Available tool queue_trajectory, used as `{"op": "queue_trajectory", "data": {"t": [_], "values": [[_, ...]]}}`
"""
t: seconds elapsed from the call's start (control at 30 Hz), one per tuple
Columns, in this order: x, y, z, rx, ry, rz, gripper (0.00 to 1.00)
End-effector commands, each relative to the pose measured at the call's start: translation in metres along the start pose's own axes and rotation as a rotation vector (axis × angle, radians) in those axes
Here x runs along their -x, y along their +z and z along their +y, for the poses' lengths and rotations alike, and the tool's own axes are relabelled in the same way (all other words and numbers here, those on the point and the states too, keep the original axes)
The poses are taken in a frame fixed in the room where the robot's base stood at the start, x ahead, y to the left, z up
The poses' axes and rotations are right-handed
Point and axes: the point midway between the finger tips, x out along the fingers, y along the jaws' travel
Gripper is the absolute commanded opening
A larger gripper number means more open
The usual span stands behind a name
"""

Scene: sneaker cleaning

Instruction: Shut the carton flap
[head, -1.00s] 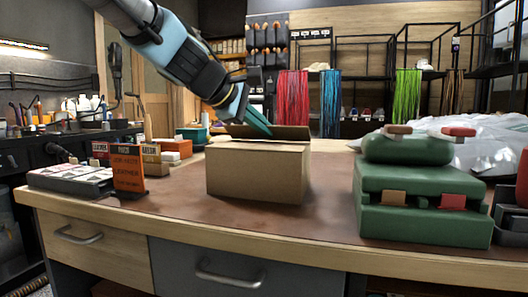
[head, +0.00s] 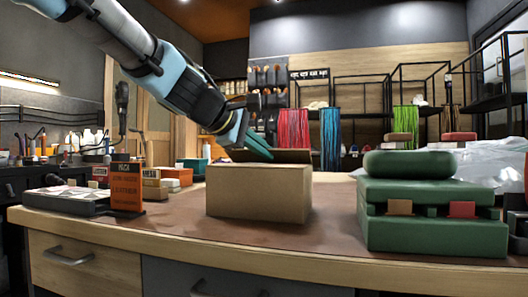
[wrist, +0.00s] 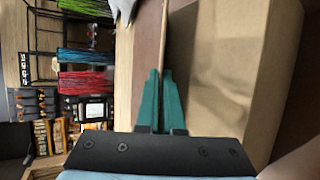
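The carton (head: 258,192) is a plain brown cardboard box near the middle of the bench in the head view. Its flap (head: 293,156) stands raised along the far side of the top. In the wrist view the flap shows edge-on as a thin strip (wrist: 164,35), with a broad brown carton face (wrist: 220,60) to its right. My gripper (head: 268,154) reaches down from the upper left with teal fingers. In the wrist view the gripper (wrist: 160,75) has its fingers close together, one on each side of the flap's edge. The carton's inside is hidden.
A green case (head: 432,215) stands to the right on the brown bench top (head: 335,215), with a clear plastic bag (head: 485,165) behind it. An orange sign (head: 127,188) and small boxes (head: 172,177) stand left. Bench surface around the carton is free.

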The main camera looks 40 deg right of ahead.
Motion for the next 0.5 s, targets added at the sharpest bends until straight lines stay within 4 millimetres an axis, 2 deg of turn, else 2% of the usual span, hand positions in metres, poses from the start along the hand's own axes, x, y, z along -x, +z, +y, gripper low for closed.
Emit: {"op": "queue_trajectory", "data": {"t": [0.03, 0.27, 0.5], "values": [[-0.0003, 0.0006, -0.0002, 0.0, -0.001, -0.001, 0.08], [-0.0002, 0.0003, -0.0002, 0.0, 0.0, -0.001, 0.33], [-0.0003, 0.0001, -0.0006, 0.0, -0.001, 0.0, 0.34]]}}
